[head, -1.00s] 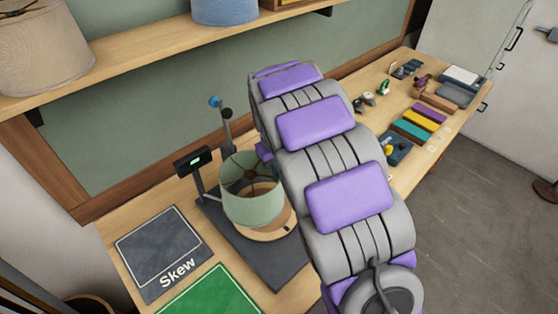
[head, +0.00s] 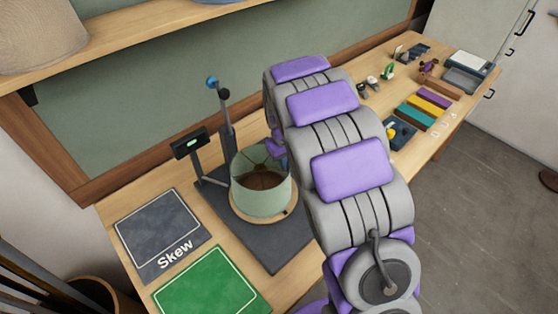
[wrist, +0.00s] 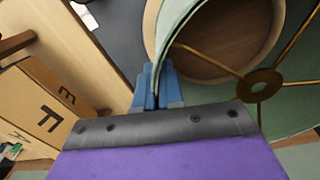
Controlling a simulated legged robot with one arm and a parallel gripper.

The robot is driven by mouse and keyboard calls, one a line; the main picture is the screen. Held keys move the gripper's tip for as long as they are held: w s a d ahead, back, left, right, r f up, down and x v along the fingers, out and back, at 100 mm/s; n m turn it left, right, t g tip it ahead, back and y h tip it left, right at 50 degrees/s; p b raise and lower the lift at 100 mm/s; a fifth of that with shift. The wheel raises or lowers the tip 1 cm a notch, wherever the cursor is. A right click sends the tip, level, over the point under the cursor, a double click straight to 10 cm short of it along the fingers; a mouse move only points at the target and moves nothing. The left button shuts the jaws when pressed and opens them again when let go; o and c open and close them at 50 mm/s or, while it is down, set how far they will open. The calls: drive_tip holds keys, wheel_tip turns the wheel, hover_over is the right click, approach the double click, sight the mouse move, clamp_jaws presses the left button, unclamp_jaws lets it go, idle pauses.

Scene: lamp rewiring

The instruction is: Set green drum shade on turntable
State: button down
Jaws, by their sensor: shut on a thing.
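The green drum shade (head: 262,192) is upright over the round wooden turntable (head: 262,226) in the head view. In the wrist view the shade's rim (wrist: 176,30) and brass spokes with a central ring (wrist: 258,84) are seen from above, and the wooden disc (wrist: 222,40) shows through the shade. My gripper (wrist: 155,82) has its blue fingers shut on the shade's wall at the rim. In the head view my arm hides most of the gripper. Whether the shade's lower edge touches the disc is hard to tell.
A dark mat marked Skew (head: 165,240) and a green mat (head: 212,285) lie left of the turntable's dark base (head: 278,258). Small parts and coloured blocks (head: 422,110) lie at the far right.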

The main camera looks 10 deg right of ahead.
drive_tip(key=shift+w+a+f, duration=0.1)
drive_tip(key=shift+a, duration=0.4)
drive_tip(key=shift+d, duration=0.7)
drive_tip(key=shift+a, duration=0.8)
drive_tip(key=shift+s+f, duration=0.15)
drive_tip(key=shift+s, duration=0.05)
drive_tip(key=shift+d, duration=0.3)
drive_tip(key=shift+w+d+p, duration=0.1)
drive_tip(key=shift+d+p, duration=0.15)
drive_tip(key=shift+p, duration=0.05)
